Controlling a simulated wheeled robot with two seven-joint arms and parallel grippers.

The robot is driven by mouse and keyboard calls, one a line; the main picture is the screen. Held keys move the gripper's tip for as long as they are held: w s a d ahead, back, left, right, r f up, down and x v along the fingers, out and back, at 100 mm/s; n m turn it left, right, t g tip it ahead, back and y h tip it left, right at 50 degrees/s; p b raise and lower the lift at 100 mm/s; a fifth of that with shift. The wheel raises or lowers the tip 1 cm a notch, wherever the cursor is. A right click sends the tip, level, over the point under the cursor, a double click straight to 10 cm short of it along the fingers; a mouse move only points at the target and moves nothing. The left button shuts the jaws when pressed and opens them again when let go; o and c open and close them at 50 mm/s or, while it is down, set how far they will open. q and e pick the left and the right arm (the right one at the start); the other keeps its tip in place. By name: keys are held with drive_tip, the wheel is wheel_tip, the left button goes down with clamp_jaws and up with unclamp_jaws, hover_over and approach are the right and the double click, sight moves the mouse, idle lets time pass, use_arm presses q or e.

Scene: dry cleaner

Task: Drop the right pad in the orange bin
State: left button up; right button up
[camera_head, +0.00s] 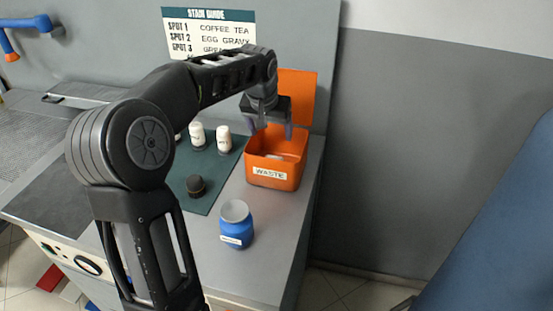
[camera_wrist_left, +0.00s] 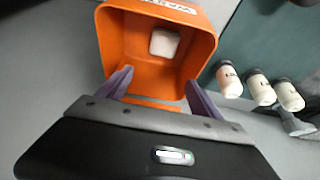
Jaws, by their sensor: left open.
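The orange bin (camera_head: 272,181), labelled WASTE, stands at the right end of the counter with its lid up. It also shows in the left wrist view (camera_wrist_left: 113,45). A white pad (camera_wrist_left: 164,43) lies inside the bin; in the head view only a little of it shows. My left gripper (camera_head: 272,130) is over the bin's opening, its fingers apart with nothing between them. In the left wrist view its two purple fingers (camera_wrist_left: 160,85) point down toward the bin. My right gripper is not in view.
White bottles (camera_head: 223,139) stand on the green mat (camera_head: 219,172) left of the bin, with a dark round object (camera_head: 196,186) nearer. A blue jar (camera_head: 236,226) stands in front. The stain guide (camera_head: 208,33) hangs behind. The floor right of the counter is clear.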

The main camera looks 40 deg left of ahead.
use_arm(q)
drive_tip(key=a+v, duration=0.1)
drive_tip(key=v, duration=0.6)
drive_tip(key=shift+d+r+b, duration=0.15)
drive_tip(key=shift+d+b, duration=0.25)
drive_tip(key=shift+d, duration=0.15)
drive_tip(key=shift+s, duration=0.1)
